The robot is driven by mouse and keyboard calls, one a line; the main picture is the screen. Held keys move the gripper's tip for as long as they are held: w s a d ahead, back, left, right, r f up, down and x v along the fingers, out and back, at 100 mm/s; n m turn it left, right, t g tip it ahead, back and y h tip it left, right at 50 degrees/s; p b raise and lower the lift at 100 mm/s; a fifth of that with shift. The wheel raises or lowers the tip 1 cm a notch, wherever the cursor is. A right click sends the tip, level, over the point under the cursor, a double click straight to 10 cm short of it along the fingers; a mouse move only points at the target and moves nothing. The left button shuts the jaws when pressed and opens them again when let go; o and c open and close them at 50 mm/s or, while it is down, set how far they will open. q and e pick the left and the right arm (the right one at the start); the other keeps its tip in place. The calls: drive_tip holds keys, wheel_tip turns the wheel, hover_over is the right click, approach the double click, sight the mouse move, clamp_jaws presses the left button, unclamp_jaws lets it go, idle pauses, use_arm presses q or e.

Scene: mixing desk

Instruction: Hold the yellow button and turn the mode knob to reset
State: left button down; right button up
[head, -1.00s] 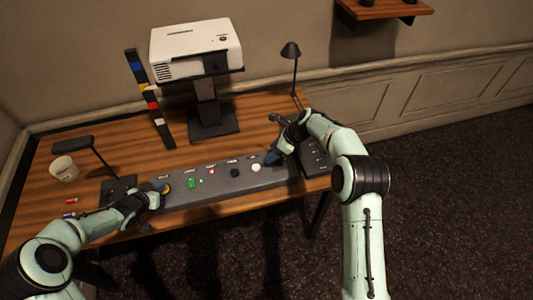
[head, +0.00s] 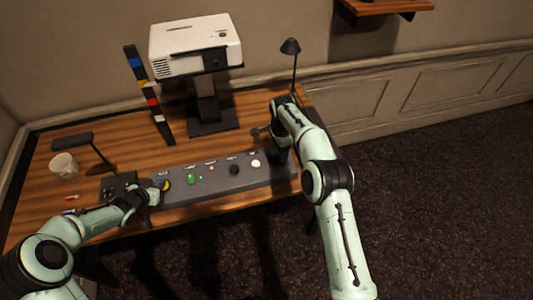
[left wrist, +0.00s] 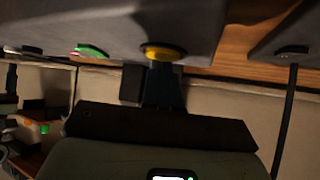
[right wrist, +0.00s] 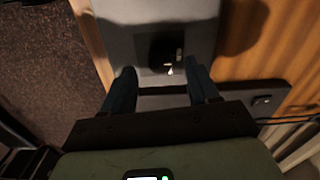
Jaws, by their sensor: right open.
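The yellow button (head: 167,185) is at the left end of the grey control panel (head: 215,193). My left gripper (head: 153,193) is at this button. In the left wrist view its fingers (left wrist: 155,62) look closed together, with the tips against or right beside the yellow button (left wrist: 168,53). My right gripper (head: 279,158) is over the right end of the panel and hides that part in the head view. In the right wrist view its open fingers (right wrist: 163,76) are on either side of a black knob with a white mark (right wrist: 162,55), apparently the mode knob. The panel labels are too small to read.
A lit green button (head: 191,180), a small red button (head: 211,168), another black knob (head: 234,170) and a white button (head: 256,163) line the panel.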

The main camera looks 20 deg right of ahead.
drive_tip(key=n, duration=0.5)
drive_tip(key=shift+f, duration=1.35)
